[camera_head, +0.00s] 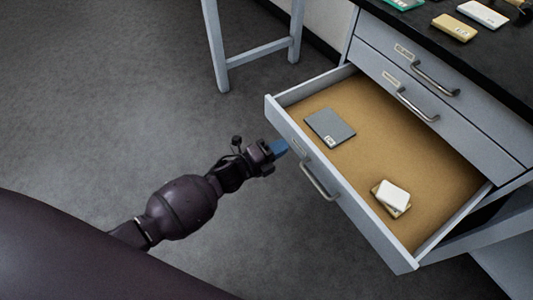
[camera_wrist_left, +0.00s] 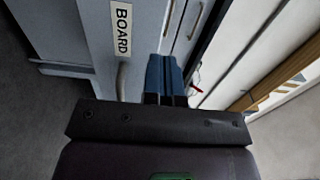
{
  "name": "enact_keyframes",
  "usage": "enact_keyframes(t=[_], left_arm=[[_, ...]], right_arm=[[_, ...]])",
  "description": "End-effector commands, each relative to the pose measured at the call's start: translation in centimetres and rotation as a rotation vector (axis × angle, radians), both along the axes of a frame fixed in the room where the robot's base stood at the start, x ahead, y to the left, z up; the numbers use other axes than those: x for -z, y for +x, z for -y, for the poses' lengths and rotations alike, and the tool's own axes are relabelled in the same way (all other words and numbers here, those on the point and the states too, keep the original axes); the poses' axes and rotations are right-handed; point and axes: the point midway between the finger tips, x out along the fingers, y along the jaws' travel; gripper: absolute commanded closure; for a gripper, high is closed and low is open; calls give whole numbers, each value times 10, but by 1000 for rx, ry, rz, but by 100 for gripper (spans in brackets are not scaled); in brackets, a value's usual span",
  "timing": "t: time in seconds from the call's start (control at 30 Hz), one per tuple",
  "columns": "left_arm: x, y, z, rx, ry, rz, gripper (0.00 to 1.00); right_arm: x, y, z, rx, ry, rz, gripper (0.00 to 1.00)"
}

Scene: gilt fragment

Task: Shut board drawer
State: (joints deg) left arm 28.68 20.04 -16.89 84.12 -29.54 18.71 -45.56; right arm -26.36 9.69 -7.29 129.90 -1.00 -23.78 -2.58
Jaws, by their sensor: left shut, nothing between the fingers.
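The board drawer (camera_head: 345,205) is pulled far out of the grey cabinet, with a metal bar handle (camera_head: 320,182) on its front. In the left wrist view its front carries a label reading BOARD (camera_wrist_left: 122,28), with the handle (camera_wrist_left: 122,80) below it. Inside the drawer lie a grey board (camera_head: 330,128) and a small white block on a tan piece (camera_head: 393,194). My left gripper (camera_head: 280,147) is shut and empty, close to the drawer front, left of the handle. Its blue fingers (camera_wrist_left: 165,75) also show in the left wrist view. I cannot tell whether they touch the front. My right gripper is not in view.
Two shut drawers with handles (camera_head: 435,82) sit above the open one. The black worktop (camera_head: 450,50) holds several small boxes. A grey table leg (camera_head: 215,50) stands behind. The grey floor (camera_head: 90,110) to the left is clear.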

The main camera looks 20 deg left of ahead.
Motion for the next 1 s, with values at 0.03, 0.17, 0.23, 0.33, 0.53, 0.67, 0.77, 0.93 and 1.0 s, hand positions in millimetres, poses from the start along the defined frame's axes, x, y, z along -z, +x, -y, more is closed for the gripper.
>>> enact_keyframes(t=[0.03, 0.17, 0.23, 0.33, 0.53, 0.67, 0.77, 0.93, 1.0], left_arm=[[3, 6, 6, 1, -1, -3, 100], [3, 20, 16, 1, -1, -5, 100], [3, 26, 20, 0, -1, -3, 100], [2, 32, 24, -1, -1, -3, 100], [1, 36, 26, -1, 0, -3, 100], [0, 36, 26, -1, 0, -1, 100], [0, 36, 26, -1, 0, -1, 100], [0, 36, 26, -1, 0, -1, 100], [0, 36, 26, -1, 0, -1, 100]], right_arm=[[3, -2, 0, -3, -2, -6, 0], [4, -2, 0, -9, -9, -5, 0], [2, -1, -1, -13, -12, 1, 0], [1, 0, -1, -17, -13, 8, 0], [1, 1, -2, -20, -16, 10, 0], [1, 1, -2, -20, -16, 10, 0], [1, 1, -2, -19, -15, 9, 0], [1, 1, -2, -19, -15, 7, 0], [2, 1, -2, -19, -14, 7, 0]])
